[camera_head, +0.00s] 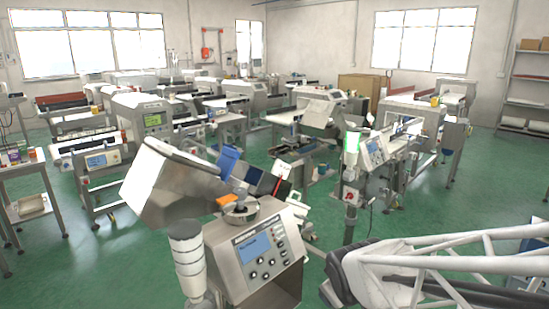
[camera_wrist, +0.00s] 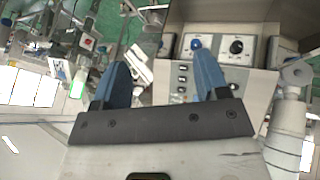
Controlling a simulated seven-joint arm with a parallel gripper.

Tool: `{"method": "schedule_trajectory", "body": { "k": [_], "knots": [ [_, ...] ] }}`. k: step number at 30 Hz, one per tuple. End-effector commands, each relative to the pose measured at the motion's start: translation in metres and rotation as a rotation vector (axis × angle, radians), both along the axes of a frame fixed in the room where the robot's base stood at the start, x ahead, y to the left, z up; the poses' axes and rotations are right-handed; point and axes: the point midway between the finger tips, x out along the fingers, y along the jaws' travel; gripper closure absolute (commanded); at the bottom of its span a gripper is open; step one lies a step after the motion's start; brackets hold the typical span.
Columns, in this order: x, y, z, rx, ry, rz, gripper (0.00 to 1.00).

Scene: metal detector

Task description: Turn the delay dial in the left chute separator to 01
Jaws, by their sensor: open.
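In the wrist view my gripper (camera_wrist: 158,58) is open, its two blue fingers spread apart with nothing between them. Beyond the right finger is a light panel with a round black dial (camera_wrist: 236,46) on a white plate. A blue knob or button (camera_wrist: 196,43) sits left of it, close to the right fingertip in the picture. The dial's setting and lettering are too small to read, and I cannot tell whether it is the delay dial. The right finger covers part of the panel. In the head view a separator control box (camera_head: 262,252) with a blue screen stands in front.
A pale stacked lamp column (camera_head: 187,255) stands left of the control box; a similar one shows in the wrist view (camera_wrist: 287,122). A large tilted metal housing (camera_head: 170,182) is behind it. Another machine with a lit green lamp (camera_head: 352,141) stands further back. Green floor lies between machines.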

Motion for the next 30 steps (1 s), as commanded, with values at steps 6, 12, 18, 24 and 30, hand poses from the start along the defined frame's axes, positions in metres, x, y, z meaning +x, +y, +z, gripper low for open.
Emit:
{"method": "schedule_trajectory", "body": {
  "k": [6,12,18,24,30],
  "knots": [
    [-0.058,-0.025,0.039,0.096,0.136,-0.246,0.32],
    [-0.111,-0.039,0.069,0.183,0.254,-0.453,0.32],
    [-0.144,-0.043,0.085,0.237,0.325,-0.572,0.32],
    [-0.153,-0.043,0.089,0.249,0.345,-0.601,0.32],
    [-0.152,-0.043,0.089,0.249,0.344,-0.599,0.32]
  ]
}}
